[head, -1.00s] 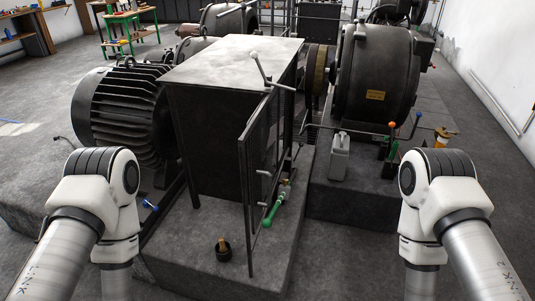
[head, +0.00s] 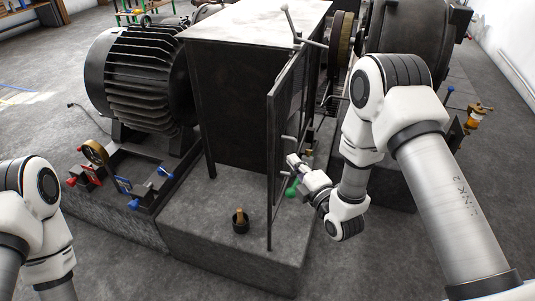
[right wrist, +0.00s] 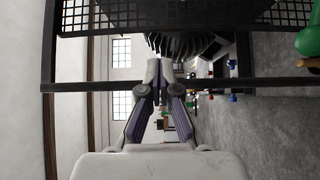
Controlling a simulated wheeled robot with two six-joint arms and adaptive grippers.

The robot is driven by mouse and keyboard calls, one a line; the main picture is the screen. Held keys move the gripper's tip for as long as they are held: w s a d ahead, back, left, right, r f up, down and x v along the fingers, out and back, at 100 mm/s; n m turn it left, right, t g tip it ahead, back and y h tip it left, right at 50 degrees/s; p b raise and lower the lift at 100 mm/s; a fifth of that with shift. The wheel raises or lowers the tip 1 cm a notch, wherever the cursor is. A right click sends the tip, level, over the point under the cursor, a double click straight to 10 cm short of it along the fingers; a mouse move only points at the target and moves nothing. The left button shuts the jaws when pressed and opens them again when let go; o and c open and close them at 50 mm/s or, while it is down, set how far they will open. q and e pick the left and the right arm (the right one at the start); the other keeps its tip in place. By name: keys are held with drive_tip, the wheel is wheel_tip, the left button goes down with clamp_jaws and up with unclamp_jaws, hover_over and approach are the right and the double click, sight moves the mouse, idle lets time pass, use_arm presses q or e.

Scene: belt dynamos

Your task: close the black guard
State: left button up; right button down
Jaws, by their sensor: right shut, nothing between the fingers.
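The black guard (head: 287,105) is a tall framed mesh door on the dark machine housing (head: 235,100). It stands swung out toward me, seen nearly edge-on, with small handles on its right face. My right gripper (head: 292,160) is shut and empty, close to the guard's right face beside a handle; I cannot tell whether it touches. In the right wrist view, the closed fingers (right wrist: 163,72) are in front of a dark frame bar (right wrist: 255,84), with guard mesh (right wrist: 175,14) above. My left arm shows at lower left, but its gripper is out of view.
A green-handled part (head: 292,188) sits just below my right gripper. A finned motor (head: 150,75) is at left, with blue and red fittings in front. Open floor lies at lower right.

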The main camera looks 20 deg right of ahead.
drive_tip(key=w, duration=0.3)
drive_tip(key=w+a, duration=0.1)
drive_tip(key=w, duration=0.2)
drive_tip(key=w+a+p, duration=0.1)
drive_tip(key=w, duration=0.2)
drive_tip(key=shift+w, duration=0.15)
use_arm(q)
drive_tip(key=shift+r, duration=0.55)
use_arm(e)
drive_tip(key=shift+d, duration=0.1)
